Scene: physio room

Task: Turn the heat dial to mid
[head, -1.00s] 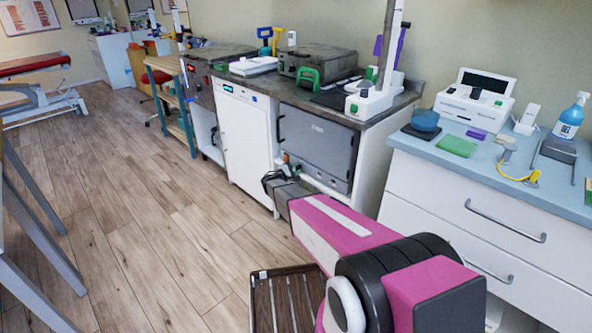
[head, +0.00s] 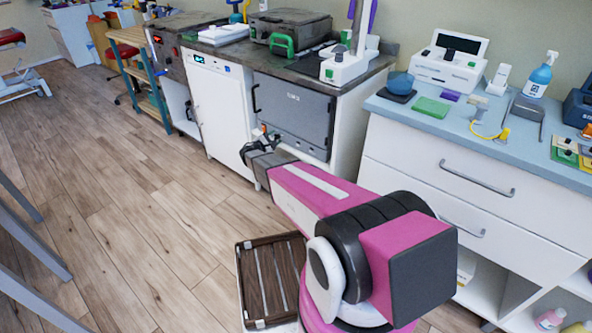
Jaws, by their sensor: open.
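I cannot make out a heat dial for certain. A dark unit (head: 170,52) at the left end of the counter has small red marks on its front, too small to read. A grey-fronted cabinet (head: 292,112) with a black handle stands under the dark counter, and a white appliance (head: 222,108) with a small lit display is left of it. My gripper (head: 262,135) is open, at the end of my pink and black arm, in front of these two fronts in the picture. Its fingertips are small and partly hidden, and I see nothing held.
A dark counter (head: 342,88) carries a grey case (head: 290,27) with a green handle and a white device (head: 344,66). A blue-topped drawer unit (head: 440,122) stands at right. A slatted tray (head: 266,285) is near my base. Grey legs (head: 40,240) stand at left. The wooden floor between is clear.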

